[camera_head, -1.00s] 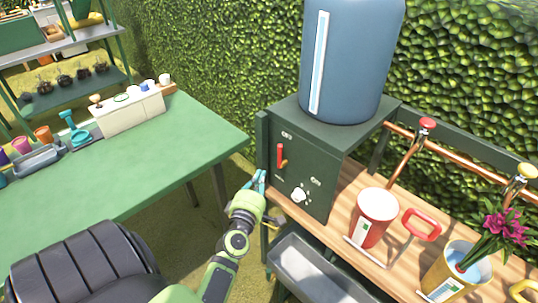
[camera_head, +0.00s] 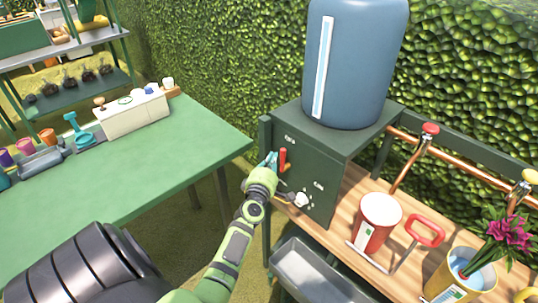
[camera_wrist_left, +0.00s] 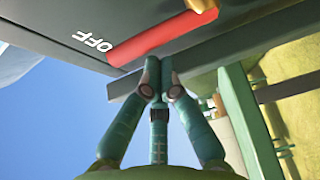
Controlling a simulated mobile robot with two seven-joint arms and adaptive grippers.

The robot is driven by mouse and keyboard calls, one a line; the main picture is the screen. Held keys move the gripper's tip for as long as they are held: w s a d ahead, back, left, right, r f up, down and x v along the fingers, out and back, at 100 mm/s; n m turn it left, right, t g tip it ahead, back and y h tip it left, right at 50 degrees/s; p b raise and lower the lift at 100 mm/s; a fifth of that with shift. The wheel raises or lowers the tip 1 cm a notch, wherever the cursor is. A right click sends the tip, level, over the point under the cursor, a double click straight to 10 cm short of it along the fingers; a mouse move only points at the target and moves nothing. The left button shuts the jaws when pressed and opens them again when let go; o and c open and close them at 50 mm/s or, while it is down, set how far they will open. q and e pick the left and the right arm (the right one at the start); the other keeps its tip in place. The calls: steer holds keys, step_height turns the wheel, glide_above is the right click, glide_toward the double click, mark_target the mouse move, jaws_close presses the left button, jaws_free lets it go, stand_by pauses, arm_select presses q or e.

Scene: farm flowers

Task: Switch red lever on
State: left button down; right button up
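The red lever (camera_head: 283,158) is on the front of the dark green box (camera_head: 322,155) under the blue tank. It stands upright there, and its lower part is partly hidden by my gripper. In the left wrist view the red lever (camera_wrist_left: 165,38) runs along the panel by the white word OFF (camera_wrist_left: 92,41). My left gripper (camera_head: 271,158) is just left of the lever. In the wrist view its fingertips (camera_wrist_left: 159,68) are drawn together with nothing between them, just below the lever; I cannot tell whether they touch it. My right gripper is not in view.
A white knob (camera_head: 301,199) is low on the box. A grey trough (camera_head: 310,270) is below. The green table (camera_head: 130,160) is left, with a gap between.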

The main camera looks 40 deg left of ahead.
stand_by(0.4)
arm_select(q)
steer(key=shift+d+m+t+b, duration=0.1)
steer(key=shift+m+t+b, duration=0.2)
steer(key=shift+m+b, duration=0.25)
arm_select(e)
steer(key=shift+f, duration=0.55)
arm_select(q)
steer(key=shift+d+m+t+b, duration=0.2)
steer(key=shift+m+t+b, duration=0.3)
steer(key=shift+m+b, duration=0.35)
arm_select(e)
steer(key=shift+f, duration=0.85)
